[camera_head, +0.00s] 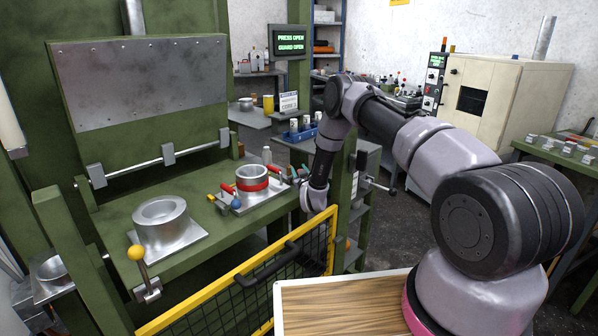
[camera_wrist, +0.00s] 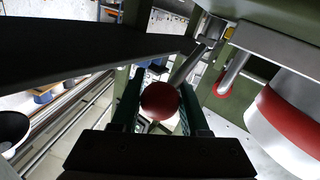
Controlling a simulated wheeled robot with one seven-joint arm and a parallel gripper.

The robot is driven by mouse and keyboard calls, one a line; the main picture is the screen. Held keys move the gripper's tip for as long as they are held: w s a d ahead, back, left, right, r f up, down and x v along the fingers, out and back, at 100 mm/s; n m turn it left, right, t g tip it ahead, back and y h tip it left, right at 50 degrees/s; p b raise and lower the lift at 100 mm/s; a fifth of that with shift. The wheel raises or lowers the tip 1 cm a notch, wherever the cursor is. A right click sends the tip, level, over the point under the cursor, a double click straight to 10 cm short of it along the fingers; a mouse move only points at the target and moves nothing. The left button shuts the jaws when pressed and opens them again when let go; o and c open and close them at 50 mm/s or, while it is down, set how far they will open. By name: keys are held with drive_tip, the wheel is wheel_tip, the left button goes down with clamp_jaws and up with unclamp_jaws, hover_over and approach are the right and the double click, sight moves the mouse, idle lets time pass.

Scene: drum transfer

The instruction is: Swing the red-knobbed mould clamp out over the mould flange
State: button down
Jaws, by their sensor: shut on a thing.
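The red knob (camera_wrist: 160,102) of the mould clamp sits between the two dark green fingers of my gripper (camera_wrist: 160,92) in the wrist view. My gripper is shut on it. A grey rod (camera_wrist: 188,66) runs from the knob up and right to a metal block. The mould (camera_head: 251,184), a silver cylinder with a red band, stands on the green press bed, and its red and white side (camera_wrist: 285,125) shows at the right of the wrist view. In the head view my gripper (camera_head: 301,182) is just right of the mould; the held knob is not clearly seen there.
A second silver ring mould (camera_head: 160,222) is at the left of the bed. A yellow-railed mesh guard (camera_head: 270,268) stands in front. The screen (camera_head: 290,42) reads PRESS OPEN, GUARD OPEN.

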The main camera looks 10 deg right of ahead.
idle(0.9)
drive_tip(key=shift+w+d+n+g+y, duration=0.15)
drive_tip(key=shift+w+n+g+y, duration=0.2)
drive_tip(key=shift+n+y, duration=0.6)
drive_tip(key=shift+w+d+n+g+y, duration=0.15)
drive_tip(key=shift+w+n+g+y, duration=0.35)
drive_tip(key=shift+y, duration=0.9)
drive_tip(key=shift+w+d+n+g+y, duration=0.15)
drive_tip(key=shift+w+n+g+y, duration=0.1)
drive_tip(key=shift+n+y, duration=0.75)
drive_tip(key=shift+c, duration=2.2)
unclamp_jaws()
drive_tip(key=shift+s, duration=0.1)
drive_tip(key=v, duration=1)
drive_tip(key=shift+s+d, duration=0.3)
